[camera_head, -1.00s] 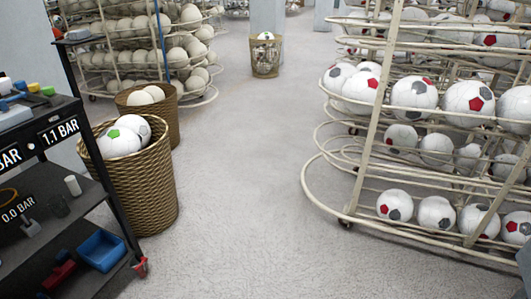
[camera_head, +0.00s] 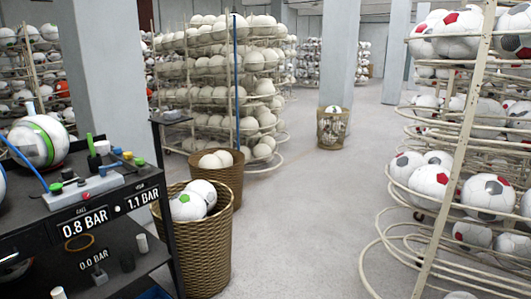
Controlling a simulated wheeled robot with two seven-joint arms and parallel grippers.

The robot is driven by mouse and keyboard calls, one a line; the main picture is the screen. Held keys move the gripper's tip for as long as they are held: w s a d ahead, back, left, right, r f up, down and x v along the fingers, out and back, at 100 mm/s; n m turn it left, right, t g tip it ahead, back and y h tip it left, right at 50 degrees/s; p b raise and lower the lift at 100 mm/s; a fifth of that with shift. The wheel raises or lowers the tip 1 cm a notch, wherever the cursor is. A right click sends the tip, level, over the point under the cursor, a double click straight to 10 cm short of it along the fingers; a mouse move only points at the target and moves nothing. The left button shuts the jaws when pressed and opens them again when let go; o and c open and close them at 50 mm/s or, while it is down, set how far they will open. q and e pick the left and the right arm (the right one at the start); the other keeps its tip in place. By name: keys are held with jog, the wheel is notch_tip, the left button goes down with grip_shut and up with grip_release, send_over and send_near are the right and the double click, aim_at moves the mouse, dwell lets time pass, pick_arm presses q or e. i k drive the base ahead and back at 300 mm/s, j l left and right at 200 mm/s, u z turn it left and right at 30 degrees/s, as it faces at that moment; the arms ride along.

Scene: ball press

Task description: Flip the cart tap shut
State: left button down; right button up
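The black cart (camera_head: 140,215) stands at the left edge. On its top is a grey block (camera_head: 85,188) with a blue hose and small red, blue and green fittings. A dark green upright piece (camera_head: 91,146) stands behind the block, and a row of blue and green parts (camera_head: 127,158) lies at its right end. I cannot tell which of these is the tap, or whether it is open or shut. Plates on the cart front read 0.8 BAR (camera_head: 85,222), 1.1 BAR (camera_head: 143,199) and 0.0 BAR (camera_head: 94,260). Neither of my grippers is in view.
A white ball with a green band (camera_head: 38,141) sits on the cart's left part. A wicker basket of balls (camera_head: 202,250) stands close to the cart's right, with another (camera_head: 218,182) behind. A ball rack (camera_head: 441,200) stands at right. The grey floor (camera_head: 300,235) between is clear.

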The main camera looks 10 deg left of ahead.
aim_at(111, 166)
jog(key=u, duration=1.4)
jog(key=i+l+z, duration=0.9)
jog(key=l, duration=0.1)
